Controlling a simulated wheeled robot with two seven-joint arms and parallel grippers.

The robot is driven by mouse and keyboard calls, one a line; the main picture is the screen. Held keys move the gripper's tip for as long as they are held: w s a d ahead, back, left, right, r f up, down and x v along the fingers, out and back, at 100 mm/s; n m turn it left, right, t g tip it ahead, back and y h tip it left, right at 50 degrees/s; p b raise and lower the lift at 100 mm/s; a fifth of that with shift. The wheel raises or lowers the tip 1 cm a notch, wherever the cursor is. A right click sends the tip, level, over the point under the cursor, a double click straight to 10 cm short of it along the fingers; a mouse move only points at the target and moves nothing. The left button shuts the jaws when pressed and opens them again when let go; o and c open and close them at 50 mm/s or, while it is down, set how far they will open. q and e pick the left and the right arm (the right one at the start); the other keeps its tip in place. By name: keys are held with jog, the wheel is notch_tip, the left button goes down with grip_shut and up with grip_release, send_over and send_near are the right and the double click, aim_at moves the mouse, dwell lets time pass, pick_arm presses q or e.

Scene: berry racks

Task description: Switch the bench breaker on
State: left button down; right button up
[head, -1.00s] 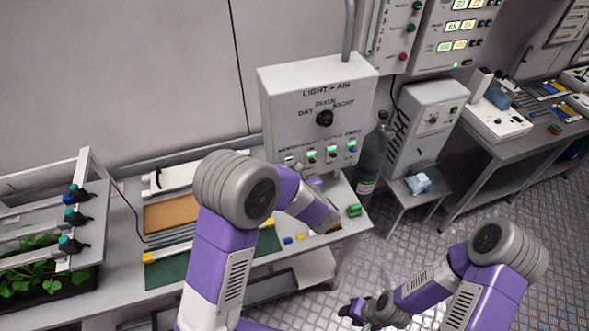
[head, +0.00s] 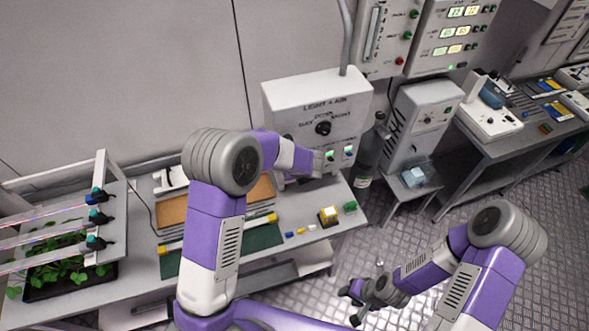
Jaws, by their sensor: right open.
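The white LIGHT + AIR box (head: 282,97) stands at the back of the bench, with a black rotary knob (head: 323,128) on its front. Below the knob is a row of small switches; two with lit green lamps show, a left one (head: 329,156) and a right one (head: 348,152). My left arm covers the left part of the row, and I cannot read which switch is the bench breaker. My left gripper (head: 314,164) is at the lower front of the box; its fingers are not clear. My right gripper (head: 350,306) is open and empty above the floor.
The bench (head: 345,212) holds a yellow block (head: 328,216), a green block (head: 350,207) and a green mat (head: 255,239). A plant tray (head: 62,285) is at the left. A dark gas bottle (head: 366,160) stands right of the box.

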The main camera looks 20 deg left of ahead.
dwell(0.4)
pick_arm(q)
jog(key=c, duration=1)
grip_release()
jog(key=shift+c, duration=0.2)
jog(key=shift+r, duration=0.1)
jog(key=v, duration=0.7)
jog(key=shift+r, duration=0.2)
jog(key=shift+s+d, duration=0.1)
jog(key=shift+s, duration=0.05)
